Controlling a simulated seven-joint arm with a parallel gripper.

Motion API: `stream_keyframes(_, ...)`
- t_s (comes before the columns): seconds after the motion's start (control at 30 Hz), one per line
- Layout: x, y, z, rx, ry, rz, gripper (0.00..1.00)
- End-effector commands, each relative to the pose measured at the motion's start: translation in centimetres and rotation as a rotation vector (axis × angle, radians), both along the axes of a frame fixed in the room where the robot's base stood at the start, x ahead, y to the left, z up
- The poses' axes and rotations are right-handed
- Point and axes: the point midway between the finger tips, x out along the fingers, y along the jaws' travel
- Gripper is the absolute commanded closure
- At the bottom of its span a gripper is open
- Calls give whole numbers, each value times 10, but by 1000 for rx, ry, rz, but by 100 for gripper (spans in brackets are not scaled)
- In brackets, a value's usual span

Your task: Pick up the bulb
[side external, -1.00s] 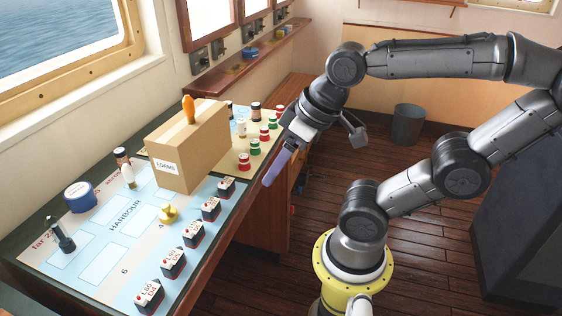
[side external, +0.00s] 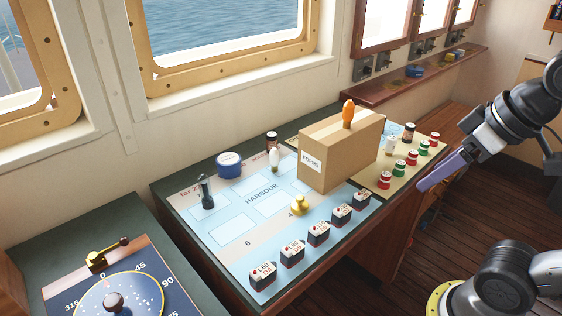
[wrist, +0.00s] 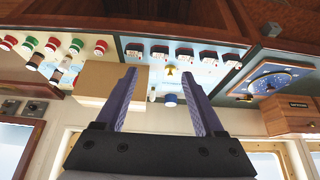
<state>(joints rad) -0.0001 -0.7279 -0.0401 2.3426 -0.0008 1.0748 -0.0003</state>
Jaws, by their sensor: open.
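A small white bulb (side external: 274,158) stands upright on the light blue HARBOUR chart (side external: 228,234), left of the cardboard box in the side view. In the wrist view the bulb (wrist: 152,96) shows small between my fingers, beside the box. My gripper (side external: 440,172) is in the air right of the table, well apart from the bulb, with the box between them. In the wrist view my gripper (wrist: 160,72) has its two purple fingers spread and nothing between them at close range.
The cardboard box (side external: 345,155) carries an orange-topped item (side external: 348,112). A blue roll (side external: 229,164), dark upright item (side external: 206,192), brass knob (side external: 299,204) and several black blocks (side external: 318,234) stand on the chart.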

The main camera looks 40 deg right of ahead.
Motion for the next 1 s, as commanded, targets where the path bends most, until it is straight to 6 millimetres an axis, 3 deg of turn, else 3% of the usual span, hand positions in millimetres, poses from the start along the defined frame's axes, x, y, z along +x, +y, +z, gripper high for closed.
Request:
stream_keyframes(0.27,55,-60,-4,-487,217,271,30)
stream_keyframes(0.43,115,-91,4,-867,382,518,30)
stream_keyframes(0.57,175,-99,13,-1183,509,731,30)
stream_keyframes(0.67,225,-92,17,-1428,602,895,30)
stream_keyframes(0.77,275,-72,18,-1668,681,1050,30)
stream_keyframes(0.9,333,-33,11,-1968,765,1226,30)
stream_keyframes(1.0,365,0,2,-2161,806,1322,30)
